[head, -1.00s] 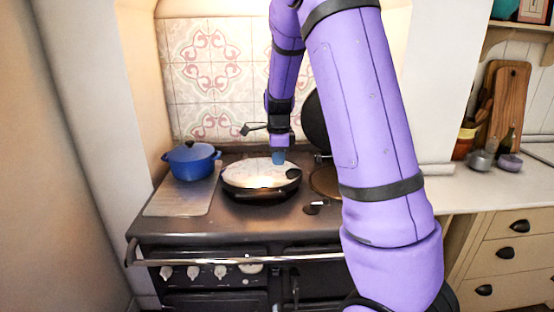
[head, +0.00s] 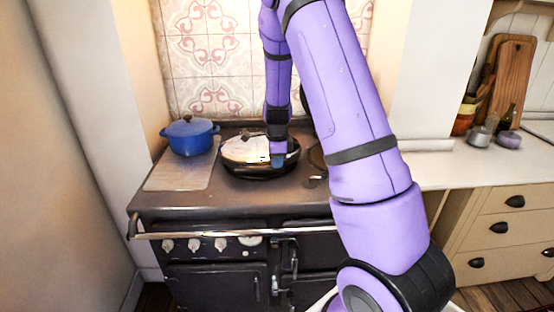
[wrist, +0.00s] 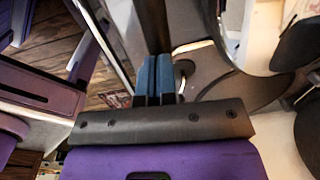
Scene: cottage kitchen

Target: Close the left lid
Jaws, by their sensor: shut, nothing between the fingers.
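The left lid (head: 242,151) is a round, shiny-topped cover with a dark rim. It lies low over the left hotplate of the dark range in the head view; I cannot tell whether it sits fully flat. My gripper (head: 278,160) is at the lid's right front side, pointing down, with its blue fingers shut and empty. It hides part of the lid's right side, and contact is unclear. The shut fingers (wrist: 157,76) also show in the wrist view. The right lid (head: 306,98) stands raised behind my arm, mostly hidden.
A blue lidded pot (head: 190,137) stands at the range's back left, behind a pale ribbed plate (head: 180,173). A rail (head: 200,234) runs along the range's front. A counter (head: 450,167) with jars and cutting boards is at right. The range top in front of the lid is clear.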

